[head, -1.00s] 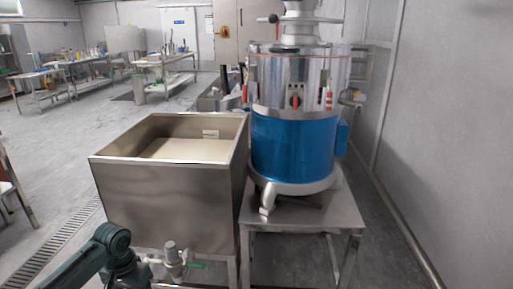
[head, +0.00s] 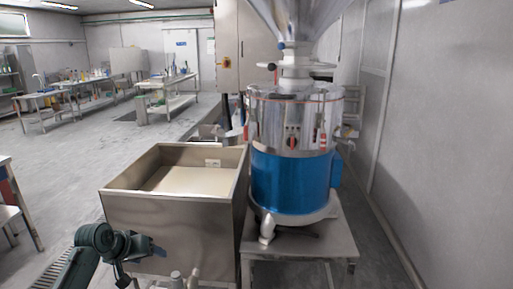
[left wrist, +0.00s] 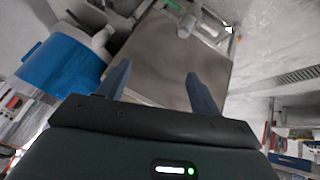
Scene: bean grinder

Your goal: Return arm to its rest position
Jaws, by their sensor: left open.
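My left gripper (head: 150,254) is at the lower left, in front of the steel bin (head: 165,222) and apart from the grinder. In the left wrist view its two fingers (left wrist: 156,90) are spread with nothing between them, and the steel bin (left wrist: 170,60) shows beyond them. The grinder's blue drum (left wrist: 62,65) is at upper left there. My right gripper is not seen.
A metal stand (head: 335,236) bears the grinder, close to the right wall (head: 440,130). Work tables (head: 165,82) stand far back at left. The floor (head: 70,150) left of the bin is largely clear.

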